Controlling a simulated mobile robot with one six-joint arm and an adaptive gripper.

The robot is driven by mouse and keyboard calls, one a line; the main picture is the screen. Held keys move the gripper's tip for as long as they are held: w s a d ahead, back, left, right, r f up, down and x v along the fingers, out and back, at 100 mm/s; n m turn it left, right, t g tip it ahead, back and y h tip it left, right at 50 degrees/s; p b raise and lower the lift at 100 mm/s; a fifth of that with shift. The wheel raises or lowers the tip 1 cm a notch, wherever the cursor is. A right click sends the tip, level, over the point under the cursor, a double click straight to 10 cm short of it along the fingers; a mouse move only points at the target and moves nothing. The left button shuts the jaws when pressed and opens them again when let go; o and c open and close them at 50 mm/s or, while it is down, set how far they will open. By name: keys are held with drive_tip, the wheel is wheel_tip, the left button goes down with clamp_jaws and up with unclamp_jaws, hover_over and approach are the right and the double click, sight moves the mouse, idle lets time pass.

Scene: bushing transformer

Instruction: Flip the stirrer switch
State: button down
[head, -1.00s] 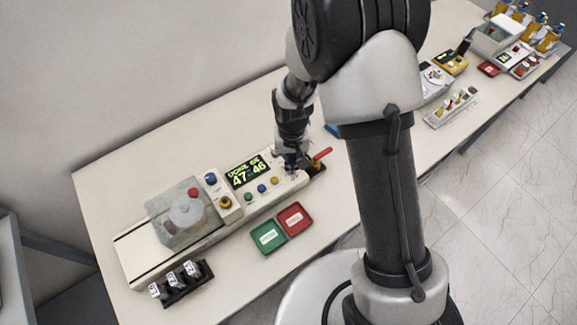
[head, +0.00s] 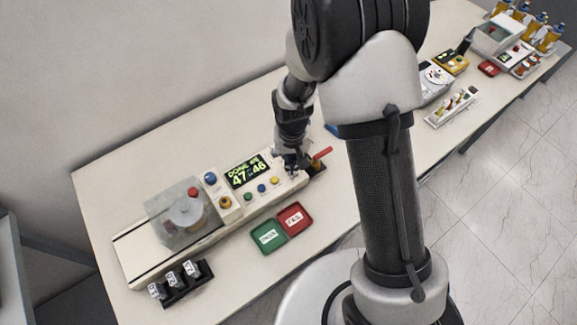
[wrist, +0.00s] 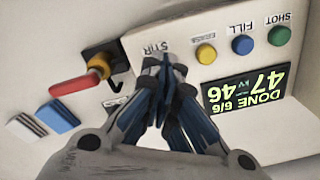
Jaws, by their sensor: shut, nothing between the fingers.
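The long cream tester (head: 215,222) lies on the table, its display (head: 247,171) lit with "DONE" and "47" and "46". The display also shows upside down in the wrist view (wrist: 247,89). My gripper (head: 292,170) is at the right end of the panel. In the wrist view my gripper (wrist: 166,66) has its fingertips together, empty, at the panel beside the "STIR" label (wrist: 155,47). The stirrer switch itself is hidden behind the fingers, and I cannot tell whether they touch it.
Yellow (wrist: 206,54), blue (wrist: 242,45) and green (wrist: 279,35) buttons sit beside the fingers. A red-handled lever (wrist: 82,80) is on the other side.

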drive_tip(key=shift+f+b, duration=0.7)
drive_tip(key=shift+f, duration=0.25)
drive_tip(key=shift+r, duration=0.15)
drive_tip(key=shift+r+p, duration=2.4)
drive_tip(key=shift+r, duration=1)
drive_tip(key=shift+r, duration=0.1)
drive_tip(key=s+d+r+t+b, duration=0.1)
drive_tip(key=s+d+r+b, duration=0.15)
drive_tip(key=r, duration=0.45)
drive_tip(key=s+d+r+t+b, duration=0.1)
drive_tip(key=s+d+r+b, duration=0.1)
drive_tip(key=d+r+b, duration=0.3)
drive_tip(key=s+d+r+t+b, duration=0.1)
drive_tip(key=s+d+r+b, duration=0.1)
drive_tip(key=s, duration=0.5)
drive_tip(key=s+d+r+t+b, duration=0.1)
drive_tip(key=s+d+r+b, duration=0.1)
drive_tip(key=s, duration=0.6)
drive_tip(key=shift+d+r+m+t+b, duration=0.3)
drive_tip(key=shift+d+m, duration=0.1)
drive_tip(key=shift+d, duration=0.15)
